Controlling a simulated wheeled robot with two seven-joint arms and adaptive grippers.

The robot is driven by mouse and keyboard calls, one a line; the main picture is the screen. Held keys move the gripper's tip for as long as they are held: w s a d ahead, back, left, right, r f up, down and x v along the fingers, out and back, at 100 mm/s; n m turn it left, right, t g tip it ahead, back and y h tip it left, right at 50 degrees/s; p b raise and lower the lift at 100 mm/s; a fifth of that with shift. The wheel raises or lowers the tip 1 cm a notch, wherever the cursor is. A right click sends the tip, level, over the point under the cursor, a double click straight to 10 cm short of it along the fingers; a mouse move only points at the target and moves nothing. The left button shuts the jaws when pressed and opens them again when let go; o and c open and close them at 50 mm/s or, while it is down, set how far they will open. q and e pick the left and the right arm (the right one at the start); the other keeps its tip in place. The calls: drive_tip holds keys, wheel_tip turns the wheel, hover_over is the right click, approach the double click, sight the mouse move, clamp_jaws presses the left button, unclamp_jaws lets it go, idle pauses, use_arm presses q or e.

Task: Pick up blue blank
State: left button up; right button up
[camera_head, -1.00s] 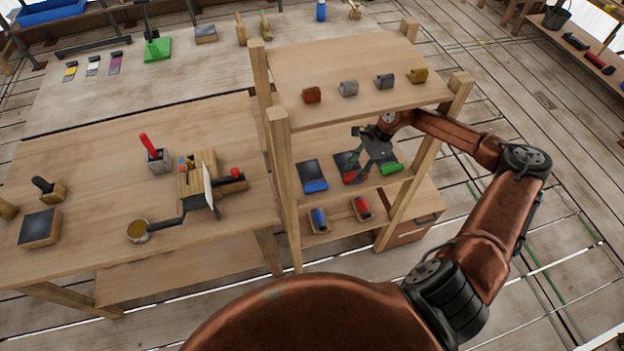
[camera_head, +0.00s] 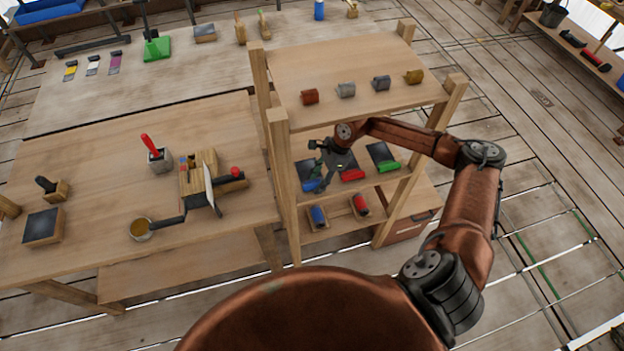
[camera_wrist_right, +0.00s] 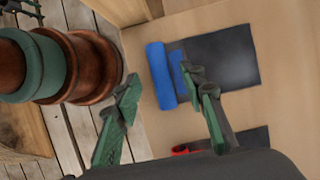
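A blue cylinder, which looks like the blue blank (camera_head: 311,186), lies on the shelf unit's middle shelf at the front edge of a dark plate. In the right wrist view the blue blank (camera_wrist_right: 158,72) lies beside the dark plate (camera_wrist_right: 225,58), with a blue strip between them. My right gripper (camera_head: 318,166) is over this left part of the shelf and partly covers the plate. In the wrist view my right gripper (camera_wrist_right: 162,84) is open, with the blank showing between and beyond its fingertips. No contact is visible. My left gripper is not in view.
Red (camera_head: 352,175) and green (camera_head: 388,166) cylinders lie farther right on the same shelf. A shelf post (camera_head: 282,185) stands close at left. Blue (camera_head: 318,216) and red (camera_head: 361,205) cylinders lie in trays below.

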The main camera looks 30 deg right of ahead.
drive_tip(key=shift+w+a+f, duration=0.1)
drive_tip(key=shift+f, duration=0.35)
drive_tip(key=shift+c, duration=0.5)
clamp_jaws()
